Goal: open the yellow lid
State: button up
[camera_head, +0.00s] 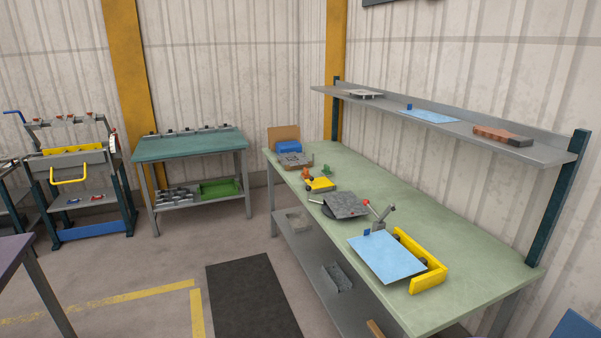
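No part is clearly a yellow lid from here. A grey machine (78,165) at the far left has a yellow U-shaped handle (70,181) on its front and a yellow strip (73,150) along its top. On the green workbench (455,225) lie a small yellow block-like part (320,185) and an upright yellow bracket (431,279) beside a blue plate (388,257). Whether any of these is the lid, I cannot tell. My gripper is not in view.
A teal-topped table (189,147) stands by the back wall with a green tray (220,187) below. A dark mat (250,295) lies on the floor. Floor left of the mat is clear. A purple tabletop edge (15,252) is at left.

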aim_at(322, 182)
jog(key=i+j+u, duration=0.15)
jog(key=i, duration=1)
jog(key=i+u, duration=0.15)
jog(key=i, duration=1.05)
jog(key=i+l+u, duration=0.15)
jog(key=i, duration=1)
